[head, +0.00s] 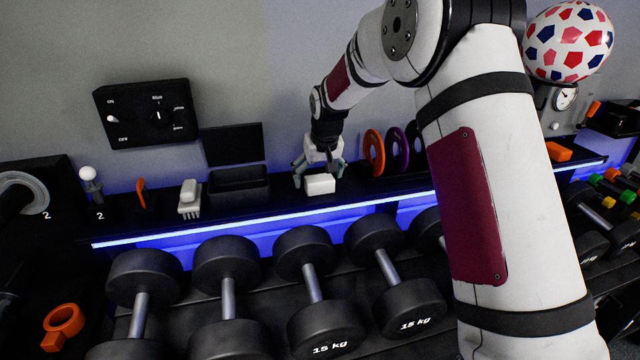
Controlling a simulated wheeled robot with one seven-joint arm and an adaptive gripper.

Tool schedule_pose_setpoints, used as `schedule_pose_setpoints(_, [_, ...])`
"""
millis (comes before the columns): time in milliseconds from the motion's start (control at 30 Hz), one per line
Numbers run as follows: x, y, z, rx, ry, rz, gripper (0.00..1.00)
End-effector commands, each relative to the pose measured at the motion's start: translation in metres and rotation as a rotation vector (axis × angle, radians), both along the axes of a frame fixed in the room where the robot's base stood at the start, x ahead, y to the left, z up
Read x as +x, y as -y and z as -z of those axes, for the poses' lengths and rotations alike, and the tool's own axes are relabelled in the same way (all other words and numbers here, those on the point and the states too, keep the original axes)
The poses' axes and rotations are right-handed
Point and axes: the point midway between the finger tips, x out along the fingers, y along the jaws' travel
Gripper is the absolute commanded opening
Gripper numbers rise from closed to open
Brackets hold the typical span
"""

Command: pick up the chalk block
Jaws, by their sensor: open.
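A white block (320,184), which looks like the chalk block, lies on the black shelf above the dumbbells, near the middle of the head view. My gripper (318,176) reaches down over it from above and behind. Its fingers are open, one on the left of the block and one on the right. The picture is too small to tell whether either finger touches the block. The block appears to rest on the shelf.
A black bin (240,183) and a white brush-like item (189,198) stand left of my gripper. An orange disc (374,152) and a purple disc (397,149) stand upright close on its right. Several dumbbells (312,285) fill the rack below the lit shelf edge (270,223).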

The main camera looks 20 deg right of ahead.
Motion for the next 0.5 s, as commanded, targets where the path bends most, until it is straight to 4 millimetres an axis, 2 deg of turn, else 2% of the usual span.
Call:
schedule_pose_setpoints(100, [0.0035, -0.0002, 0.0092, 0.000, 0.000, 0.000, 0.86])
schedule_pose_setpoints(333, [0.0044, -0.0001, 0.0103, 0.000, 0.001, 0.000, 0.86])
schedule_pose_setpoints(367, [0.0044, -0.0002, 0.0103, 0.000, 0.001, 0.000, 0.84])
schedule_pose_setpoints(500, [0.0042, -0.0001, 0.0103, 0.000, 0.000, 0.000, 0.52])
